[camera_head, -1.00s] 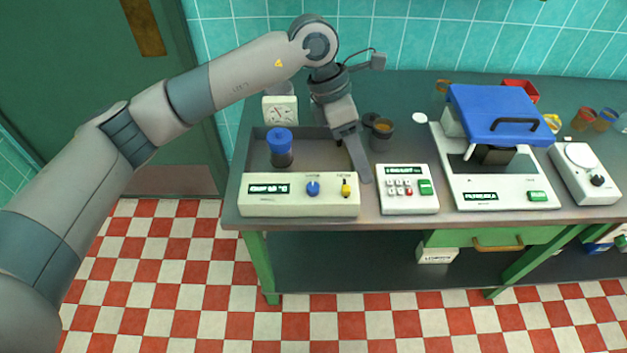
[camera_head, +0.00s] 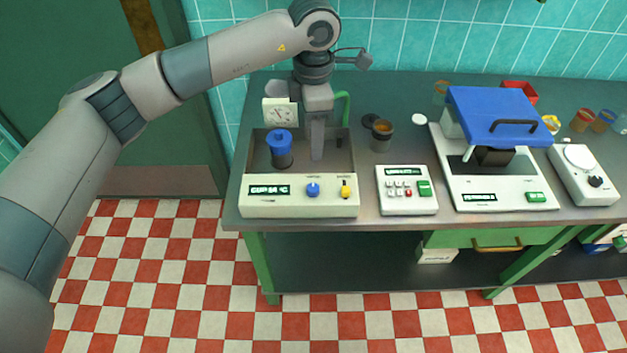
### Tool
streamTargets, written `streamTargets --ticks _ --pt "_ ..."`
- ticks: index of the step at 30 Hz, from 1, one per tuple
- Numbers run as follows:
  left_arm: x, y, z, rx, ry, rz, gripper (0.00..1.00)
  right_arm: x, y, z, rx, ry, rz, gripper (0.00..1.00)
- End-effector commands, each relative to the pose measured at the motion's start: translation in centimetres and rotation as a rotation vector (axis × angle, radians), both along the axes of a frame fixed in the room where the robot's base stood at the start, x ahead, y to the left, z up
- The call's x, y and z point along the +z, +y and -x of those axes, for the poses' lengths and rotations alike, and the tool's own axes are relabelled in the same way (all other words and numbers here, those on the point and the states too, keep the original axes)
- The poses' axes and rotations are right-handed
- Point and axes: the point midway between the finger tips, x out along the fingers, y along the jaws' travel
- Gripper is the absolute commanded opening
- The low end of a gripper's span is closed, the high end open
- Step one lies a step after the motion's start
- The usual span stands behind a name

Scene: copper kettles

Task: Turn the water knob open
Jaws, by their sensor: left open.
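A white unit (camera_head: 225,208) with a sunken basin stands at the left end of the bench. Its front panel has a green display, a blue knob (camera_head: 313,190) and a yellow knob (camera_head: 346,189). Small labels sit above the knobs, too blurred to read, so I cannot tell which is the water knob. A blue-capped dark bottle (camera_head: 280,148) stands in the basin's left part. My left gripper (camera_head: 317,154) points down over the basin, right of the bottle and behind the knobs, apart from both knobs. It is open and empty, though seen edge-on. My right gripper is out of view.
A white dial gauge (camera_head: 279,113) stands behind the basin, and a green pipe (camera_head: 345,106) curves behind my gripper. To the right are a cup (camera_head: 381,135), a keypad box (camera_head: 407,190) and a blue-lidded machine (camera_head: 499,115).

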Motion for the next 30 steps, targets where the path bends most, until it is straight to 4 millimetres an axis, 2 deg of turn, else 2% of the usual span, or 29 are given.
streamTargets --ticks 5,22,30 --pt "-2.2 0.0 0.1 0.000 0.005 -0.001 0.45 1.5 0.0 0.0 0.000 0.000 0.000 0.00" --pt "-12.3 0.0 0.2 0.001 0.004 0.000 0.45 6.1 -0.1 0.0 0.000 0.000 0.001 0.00" --pt "-15.2 0.0 0.1 0.000 0.002 0.001 0.45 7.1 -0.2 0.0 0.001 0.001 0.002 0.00"
